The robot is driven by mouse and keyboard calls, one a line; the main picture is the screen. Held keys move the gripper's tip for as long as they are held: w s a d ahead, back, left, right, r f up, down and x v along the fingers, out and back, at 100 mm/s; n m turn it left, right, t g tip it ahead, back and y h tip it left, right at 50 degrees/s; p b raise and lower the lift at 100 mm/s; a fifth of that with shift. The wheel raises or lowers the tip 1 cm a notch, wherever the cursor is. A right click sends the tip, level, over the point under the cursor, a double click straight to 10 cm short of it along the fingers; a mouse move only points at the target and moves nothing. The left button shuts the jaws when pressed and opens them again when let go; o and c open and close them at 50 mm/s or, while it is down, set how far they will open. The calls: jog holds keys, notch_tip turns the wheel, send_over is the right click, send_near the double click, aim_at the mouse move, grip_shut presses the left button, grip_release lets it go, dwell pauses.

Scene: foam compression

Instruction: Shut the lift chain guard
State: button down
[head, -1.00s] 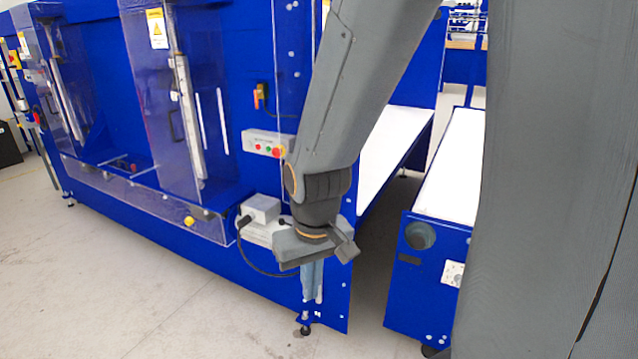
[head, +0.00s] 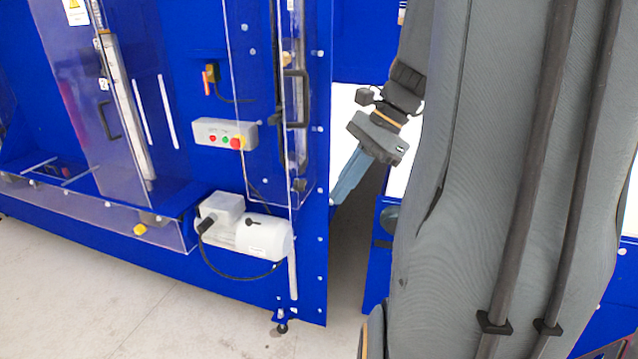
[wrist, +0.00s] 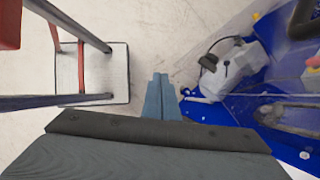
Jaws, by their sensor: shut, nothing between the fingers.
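A clear plastic guard panel (head: 262,120) with a black handle (head: 296,98) stands at the right end of the blue machine in the head view. A narrow upright strip of mechanism shows behind the handle. I cannot tell how far the panel stands open. In the wrist view a clear sheet (wrist: 215,45) crosses the upper right, and a dark curved bar shows in the corner. My gripper (head: 340,196) points down and left just right of the machine's edge, apart from the handle. In the wrist view its blue fingers (wrist: 160,97) are together and empty.
A grey motor (head: 245,230) with a black cable sticks out low on the machine. A control box (head: 226,134) with buttons sits above it. Another clear door (head: 112,110) is at left. The wrist view shows a red-framed stand (wrist: 98,72) on the floor.

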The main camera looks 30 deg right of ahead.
jog(key=d+r+m+t+y, duration=0.2)
jog(key=d+r+m+t, duration=0.1)
jog(key=d+r+m, duration=0.35)
jog(key=w+a+r+p+x, duration=0.1)
jog(key=p+x, duration=0.1)
jog(key=x, duration=1)
jog(key=shift+r+n, duration=0.15)
jog(key=shift+n, duration=0.2)
jog(key=shift+h, duration=0.3)
